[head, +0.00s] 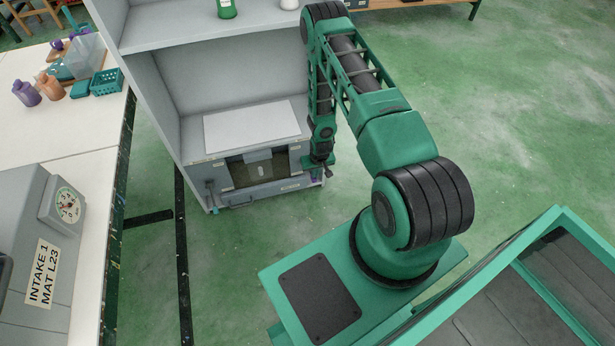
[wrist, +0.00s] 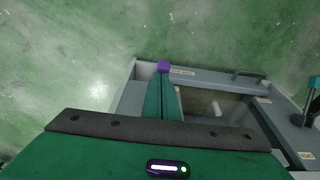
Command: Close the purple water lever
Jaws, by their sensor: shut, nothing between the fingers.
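The purple lever (wrist: 163,66) shows in the wrist view as a small purple block, right at the tips of my gripper (wrist: 162,90). The green fingers are shut together with nothing between them. I cannot tell whether they touch the purple block. Most of the lever's stem is hidden by the fingers. In the head view my gripper (head: 323,165) hangs at the right front edge of the grey unit, and I cannot make out the purple lever there.
The grey unit (head: 270,188) has a dark windowed basin and a front handle. A second, teal-topped lever (wrist: 314,83) stands at its other side in the wrist view. Shelf walls (head: 150,95) rise around the unit. A white table (head: 55,130) is at left. Green floor is clear at right.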

